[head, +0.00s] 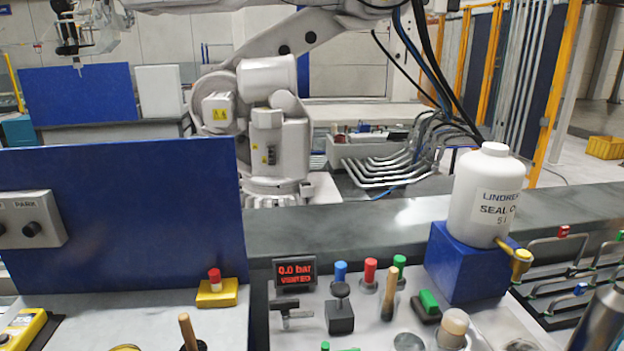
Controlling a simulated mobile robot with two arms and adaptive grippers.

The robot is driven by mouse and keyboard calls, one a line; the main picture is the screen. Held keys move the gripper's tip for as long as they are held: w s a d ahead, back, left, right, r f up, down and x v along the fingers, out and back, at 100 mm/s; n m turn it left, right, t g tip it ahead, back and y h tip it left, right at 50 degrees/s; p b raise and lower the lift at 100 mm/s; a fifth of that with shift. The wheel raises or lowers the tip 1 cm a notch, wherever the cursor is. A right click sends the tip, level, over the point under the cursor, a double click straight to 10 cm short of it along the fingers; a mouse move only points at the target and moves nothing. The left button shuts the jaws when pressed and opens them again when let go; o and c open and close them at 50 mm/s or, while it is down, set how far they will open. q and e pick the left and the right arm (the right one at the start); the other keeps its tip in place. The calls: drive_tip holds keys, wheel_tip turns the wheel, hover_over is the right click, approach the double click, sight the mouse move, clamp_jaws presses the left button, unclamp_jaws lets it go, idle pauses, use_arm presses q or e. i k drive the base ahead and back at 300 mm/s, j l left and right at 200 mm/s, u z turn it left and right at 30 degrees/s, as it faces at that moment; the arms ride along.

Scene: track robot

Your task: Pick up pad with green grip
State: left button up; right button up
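A dark pad with a green block-shaped grip (428,301) lies on the light worktop, just in front of the blue stand and right of the middle. It looks flat on the surface with the green grip on top. More green pieces (326,346) show at the bottom edge, cut off by the frame, so I cannot tell what they are. Neither of my grippers is in view.
A white bottle (484,198) stands on a blue block (466,265) behind the pad. Wooden-handled tools (389,292), a black block (340,315) and a red-lettered display (295,274) crowd the worktop. A blue panel (120,210) rises at left; a wire rack (560,265) is at right.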

sight(426, 307)
drive_tip(key=l+z, duration=0.5)
drive_tip(key=i+l+z, duration=0.2)
drive_tip(key=l+z, duration=0.3)
